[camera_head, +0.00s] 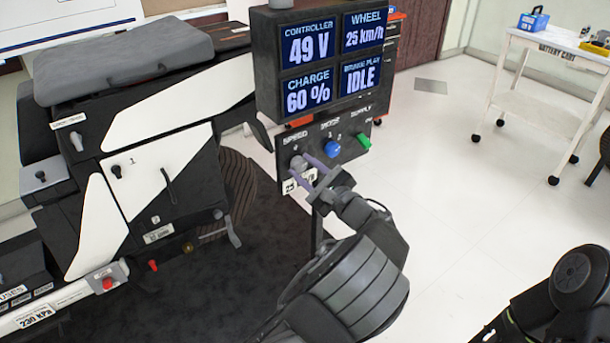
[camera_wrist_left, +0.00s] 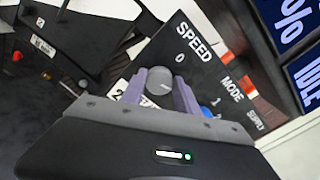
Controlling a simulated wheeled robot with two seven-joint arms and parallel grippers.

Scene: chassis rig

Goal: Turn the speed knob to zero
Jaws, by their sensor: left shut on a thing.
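The grey speed knob (camera_head: 297,163) sits under the SPEED label on the dark control panel (camera_head: 352,122). My left gripper (camera_head: 310,169) is at the panel with its purple fingers around the knob. In the left wrist view the knob (camera_wrist_left: 159,84) shows between the two fingertips (camera_wrist_left: 160,88), and the gripper is shut on it. A "0" is printed above the knob, below the word SPEED. A white label (camera_head: 290,186) starting with "25" is partly hidden by the gripper. The wheel screen (camera_head: 364,32) reads 25 km/h. My right gripper is out of view.
The blue mode knob (camera_head: 332,149) and green supply switch (camera_head: 364,141) are right of the speed knob. Other screens read 49 V, 60 % and IDLE. A vehicle chassis (camera_head: 165,140) stands left. A white battery cart (camera_head: 540,90) is at the back right, with clear floor before it.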

